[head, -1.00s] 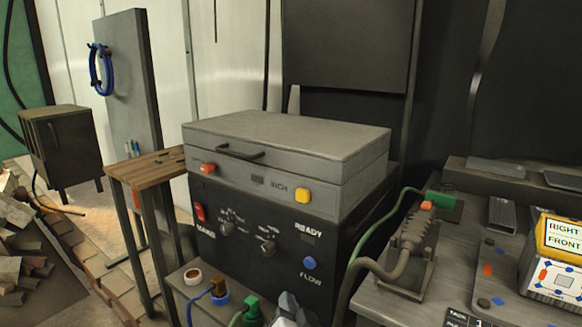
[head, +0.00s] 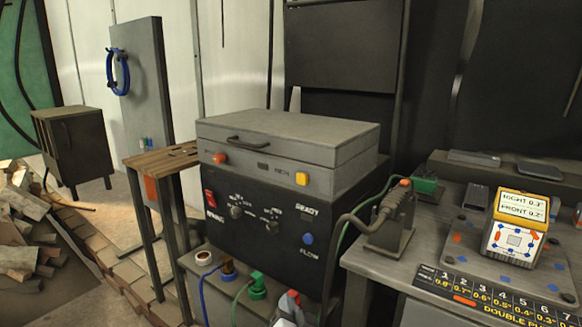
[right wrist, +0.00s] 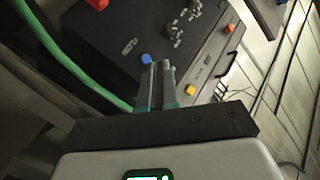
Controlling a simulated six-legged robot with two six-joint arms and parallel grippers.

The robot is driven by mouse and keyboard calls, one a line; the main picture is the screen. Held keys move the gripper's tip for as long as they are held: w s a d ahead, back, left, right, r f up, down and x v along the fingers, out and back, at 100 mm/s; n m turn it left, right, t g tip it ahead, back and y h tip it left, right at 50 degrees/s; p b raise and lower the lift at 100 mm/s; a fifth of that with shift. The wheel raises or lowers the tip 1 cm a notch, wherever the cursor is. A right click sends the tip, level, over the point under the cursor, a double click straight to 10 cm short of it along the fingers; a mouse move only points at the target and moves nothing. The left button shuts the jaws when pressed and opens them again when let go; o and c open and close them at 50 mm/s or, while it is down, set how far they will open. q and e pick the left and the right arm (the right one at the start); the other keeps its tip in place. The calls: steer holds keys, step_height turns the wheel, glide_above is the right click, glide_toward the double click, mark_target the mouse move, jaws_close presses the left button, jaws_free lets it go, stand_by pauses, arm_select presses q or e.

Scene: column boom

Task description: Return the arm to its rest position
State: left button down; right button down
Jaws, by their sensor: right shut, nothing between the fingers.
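My right gripper (head: 289,309) shows only in part at the bottom edge of the head view, in front of the dark control box. In the right wrist view its two fingers (right wrist: 157,80) lie together, shut with nothing between them. Beyond the fingertips in that view is the front panel of the control box (right wrist: 105,50), with a blue knob (right wrist: 146,59) and a yellow button (right wrist: 190,90). Whether the fingers touch the panel cannot be told. My left gripper is not in view.
The control box (head: 262,205) with a grey lid (head: 290,138) stands centre. A workbench (head: 365,262) with a hose fitting and a yellow-topped display (head: 522,207) is on the right. A small wooden table (head: 150,160) and scattered blocks are at left. A green hose (right wrist: 65,60) runs beside my gripper.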

steer(key=s+d+f+n+g, duration=0.1)
steer(key=s+d+f+g, duration=0.25)
steer(key=f, duration=0.75)
steer(key=s+d+f+n+g, duration=0.1)
steer(key=s+d+f+g, duration=0.2)
steer(key=f, duration=0.8)
steer(key=s+d+f+n+g+y, duration=0.1)
steer(key=s+d+f+g, duration=0.3)
steer(key=s+f, duration=0.55)
steer(key=s+d+f+g, duration=0.2)
steer(key=s+f+g, duration=0.35)
steer(key=s, duration=0.65)
step_height(320, 180, up, 24)
steer(key=p, duration=2.4)
steer(key=shift+w+r+n+p, duration=0.25)
steer(key=shift+w+n+p, duration=0.05)
steer(key=shift+p, duration=0.05)
steer(key=shift+d, duration=0.15)
